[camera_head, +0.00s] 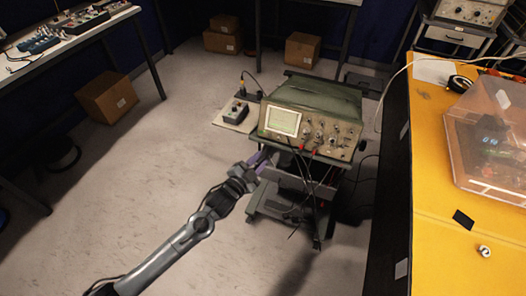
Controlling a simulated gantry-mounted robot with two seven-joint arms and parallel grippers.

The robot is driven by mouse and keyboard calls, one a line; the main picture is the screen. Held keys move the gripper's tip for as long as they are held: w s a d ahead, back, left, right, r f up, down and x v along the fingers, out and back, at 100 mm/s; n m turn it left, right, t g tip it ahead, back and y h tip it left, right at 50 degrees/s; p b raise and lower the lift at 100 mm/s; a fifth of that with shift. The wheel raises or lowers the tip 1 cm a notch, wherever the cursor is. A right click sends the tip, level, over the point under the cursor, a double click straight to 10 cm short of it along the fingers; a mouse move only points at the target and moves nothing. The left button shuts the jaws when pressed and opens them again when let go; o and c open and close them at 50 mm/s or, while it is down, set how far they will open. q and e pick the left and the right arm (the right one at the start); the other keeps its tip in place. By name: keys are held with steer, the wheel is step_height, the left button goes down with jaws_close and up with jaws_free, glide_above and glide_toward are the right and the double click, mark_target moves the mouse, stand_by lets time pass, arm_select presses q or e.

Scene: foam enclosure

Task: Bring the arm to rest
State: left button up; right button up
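My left arm comes in from the bottom left and reaches toward the middle of the camera_head view. Its gripper (261,160) is at the left front edge of the cart, just below the green oscilloscope (307,120). The fingers look purplish and small, and I cannot tell whether they are open or touching the cart. No held object can be made out. My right gripper and arm do not show.
The oscilloscope stands on a wheeled cart (283,210) with hanging cables. A small control box (235,111) sits on a side plate to its left. A yellow bench (445,262) is at the right, with a transparent case (490,150). Open floor lies at the left.

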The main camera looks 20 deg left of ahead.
arm_select(q)
steer(key=s+d+r+n+g+y+p, duration=0.1)
steer(key=s+d+r+n+g+p, duration=0.3)
steer(key=s+r+p, duration=1.3)
steer(key=s+a+r+n+g+y+p, duration=0.1)
steer(key=s+r+n+g+p, duration=0.3)
steer(key=s+r+p, duration=1.35)
steer(key=g+p, duration=0.1)
steer(key=p, duration=0.2)
steer(key=r+g+p, duration=0.1)
steer(key=g+p, duration=0.1)
steer(key=p, duration=0.1)
steer(key=s+a+g+p, duration=0.1)
steer(key=g+p, duration=0.1)
steer(key=p, duration=0.1)
steer(key=shift+r, duration=0.4)
